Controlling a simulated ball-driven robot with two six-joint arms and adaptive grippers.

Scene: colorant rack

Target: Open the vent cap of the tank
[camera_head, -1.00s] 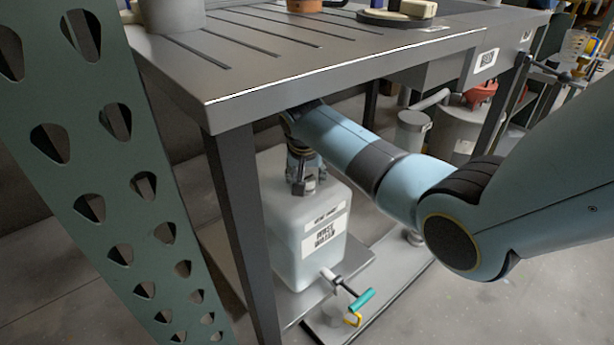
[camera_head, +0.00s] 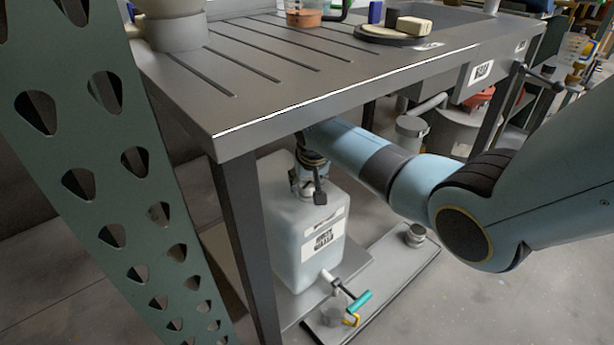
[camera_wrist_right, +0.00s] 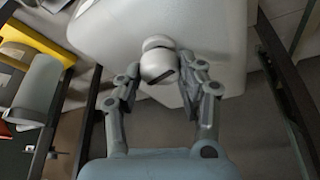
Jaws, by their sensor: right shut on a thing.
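The tank (camera_head: 292,240) is a whitish translucent container with a printed label, upright on a low shelf under the bench. My right gripper (camera_head: 312,192) reaches in under the bench top and points down at the tank's top. In the right wrist view, a pale rounded vent cap (camera_wrist_right: 157,62) with a dark slot sits on the tank (camera_wrist_right: 100,32). My right gripper (camera_wrist_right: 160,78) has a finger on either side of it and is shut on it. In the head view the gripper hides the cap. My left gripper is not in view.
The bench top (camera_head: 290,85) overhangs the tank and my right forearm. A bench leg (camera_head: 247,245) stands close in front of the tank. A tap with a teal handle (camera_head: 360,300) sticks out low on the tank. A green perforated upright (camera_head: 150,215) stands at left.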

